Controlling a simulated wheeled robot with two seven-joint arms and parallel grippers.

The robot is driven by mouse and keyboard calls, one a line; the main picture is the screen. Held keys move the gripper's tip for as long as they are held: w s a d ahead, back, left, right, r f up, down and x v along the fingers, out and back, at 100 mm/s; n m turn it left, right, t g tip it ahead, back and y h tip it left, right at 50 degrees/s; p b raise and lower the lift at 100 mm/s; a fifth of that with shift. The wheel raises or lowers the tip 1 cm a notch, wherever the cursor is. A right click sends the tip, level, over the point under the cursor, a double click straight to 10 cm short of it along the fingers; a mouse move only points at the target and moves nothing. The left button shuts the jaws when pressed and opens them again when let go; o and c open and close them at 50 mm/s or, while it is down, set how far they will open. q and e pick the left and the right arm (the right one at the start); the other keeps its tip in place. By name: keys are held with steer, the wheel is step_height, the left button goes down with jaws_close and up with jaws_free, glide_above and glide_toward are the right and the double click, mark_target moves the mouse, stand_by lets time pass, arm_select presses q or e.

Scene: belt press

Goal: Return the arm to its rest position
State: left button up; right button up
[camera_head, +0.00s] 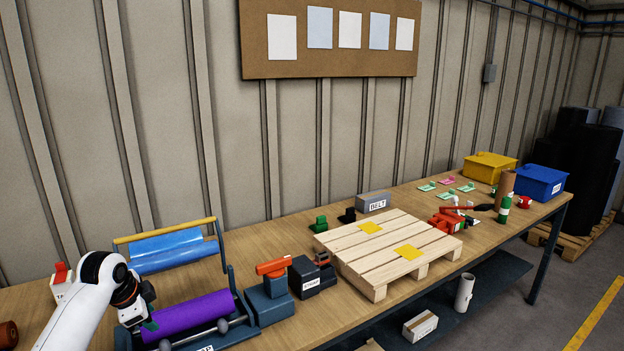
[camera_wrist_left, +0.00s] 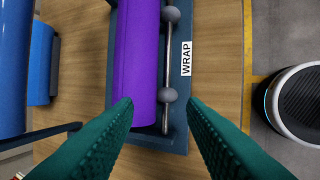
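My left arm comes in from the left in the head view. My left gripper (camera_head: 147,322) is above the left end of a purple roll (camera_head: 195,315). In the left wrist view its two green ribbed fingers (camera_wrist_left: 158,115) are spread apart with nothing between them. The purple roll (camera_wrist_left: 136,55) lies in a dark blue holder labelled WRAP (camera_wrist_left: 187,100), beside a metal rod with grey balls. The fingers appear above the holder and the wooden bench. My right gripper is in neither view.
A blue roll on a rack (camera_head: 172,250) stands behind the purple roll. A blue block with an orange handle (camera_head: 272,290), a dark stamp box (camera_head: 305,277) and a wooden pallet (camera_head: 380,262) stand to the right. Bins (camera_head: 540,182) are at the far end.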

arm_select(q)
steer(key=shift+n+g, duration=0.3)
steer(key=shift+n, duration=0.1)
steer(key=s+d+f, duration=0.2)
steer(key=f, duration=0.1)
steer(key=s+d+f, duration=0.2)
steer(key=f, duration=0.1)
steer(key=s+d+f, duration=0.2)
steer(key=f, duration=0.1)
steer(key=shift+s+d+f, duration=0.1)
steer(key=shift+s+d, duration=0.2)
steer(key=shift+s, duration=0.1)
steer(key=s+d+f+n, duration=0.2)
steer(key=s+d+f, duration=0.3)
steer(key=s, duration=0.4)
steer(key=s+d+n, duration=0.2)
steer(key=s+n, duration=0.1)
steer(key=s, duration=0.8)
steer(key=s+d+n, duration=0.2)
steer(key=s+n, duration=0.2)
steer(key=s, duration=0.7)
step_height(320, 180, down, 25)
steer(key=g, duration=0.2)
steer(key=s+a+f+g, duration=0.1)
steer(key=s+a+f, duration=0.1)
steer(key=s+f, duration=1.5)
steer(key=shift+s+a+m+y, duration=0.2)
steer(key=shift+a+m+y, duration=0.1)
steer(key=shift+a, duration=0.1)
